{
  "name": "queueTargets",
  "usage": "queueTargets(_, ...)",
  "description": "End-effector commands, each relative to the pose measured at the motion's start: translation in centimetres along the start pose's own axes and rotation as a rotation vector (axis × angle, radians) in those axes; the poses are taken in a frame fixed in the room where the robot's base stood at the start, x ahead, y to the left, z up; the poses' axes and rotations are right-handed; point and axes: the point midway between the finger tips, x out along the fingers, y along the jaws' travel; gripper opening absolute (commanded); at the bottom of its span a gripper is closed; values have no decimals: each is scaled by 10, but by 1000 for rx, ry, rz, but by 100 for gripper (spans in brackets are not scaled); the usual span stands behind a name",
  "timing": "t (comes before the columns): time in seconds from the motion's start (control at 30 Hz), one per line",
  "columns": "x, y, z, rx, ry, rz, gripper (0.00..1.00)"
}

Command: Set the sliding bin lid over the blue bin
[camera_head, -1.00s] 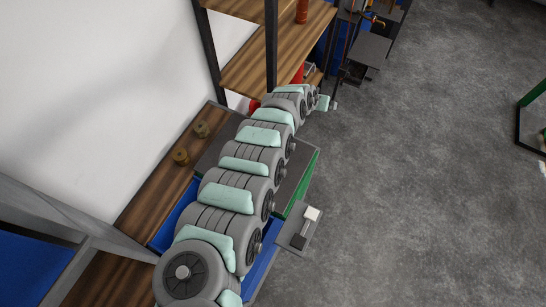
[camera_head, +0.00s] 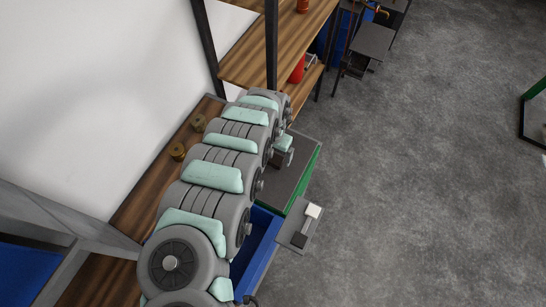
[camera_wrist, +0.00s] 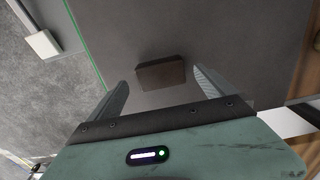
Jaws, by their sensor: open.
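The sliding lid (camera_head: 300,165) is a flat dark grey panel lying over the green bin (camera_head: 304,182), whose green side shows along the panel's right edge. The blue bin (camera_head: 262,245) sits nearer the camera, with an open part visible; my arm hides much of it. In the wrist view, the lid (camera_wrist: 225,35) fills the middle and carries a dark block handle (camera_wrist: 162,73). My gripper (camera_wrist: 160,78) is open above the lid, with a finger to each side of the handle in the picture. The handle is not gripped. In the head view, my gripper (camera_head: 284,156) hangs over the lid's left part.
A small grey plate with a white and a black block (camera_head: 300,228) juts out right of the bins. Wooden shelves (camera_head: 250,60) rise behind. Open floor lies to the right.

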Motion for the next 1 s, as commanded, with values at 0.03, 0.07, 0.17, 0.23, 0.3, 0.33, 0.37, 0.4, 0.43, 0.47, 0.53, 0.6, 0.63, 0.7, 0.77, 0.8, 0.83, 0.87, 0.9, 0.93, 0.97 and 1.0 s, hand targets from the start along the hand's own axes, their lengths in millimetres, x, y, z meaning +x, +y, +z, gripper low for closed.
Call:
queueTargets(0.03,9,2,0,1,0,2,95)
queueTargets(0.07,13,2,0,0,0,1,95)
queueTargets(0.17,22,2,-2,0,4,3,95)
queueTargets(0.23,27,1,-2,2,3,1,95)
queueTargets(0.3,31,0,-1,0,3,0,95)
queueTargets(0.33,32,0,-1,0,2,-1,95)
queueTargets(0.37,33,-1,-1,0,2,-1,95)
queueTargets(0.4,34,-1,-1,0,2,-2,95)
queueTargets(0.43,35,-1,-1,0,2,-2,95)
queueTargets(0.47,35,-1,-1,0,2,-3,95)
queueTargets(0.53,36,-1,-1,0,2,-3,95)
queueTargets(0.6,36,-1,-1,0,2,-3,95)
queueTargets(0.63,36,-1,-1,0,2,-3,95)
queueTargets(0.7,35,-1,-1,0,2,-3,95)
queueTargets(0.77,35,-1,-1,0,2,-3,90)
queueTargets(0.8,35,-1,-1,0,2,-2,86)
queueTargets(0.83,35,-1,-1,0,2,-2,84)
queueTargets(0.87,35,-1,-1,0,2,-2,81)
queueTargets(0.9,35,-1,-1,0,2,-2,78)
queueTargets(0.93,35,-1,-1,0,2,-2,76)
queueTargets(0.97,35,-1,-1,0,2,-2,73)
queueTargets(1.0,35,-1,-1,0,2,-2,70)
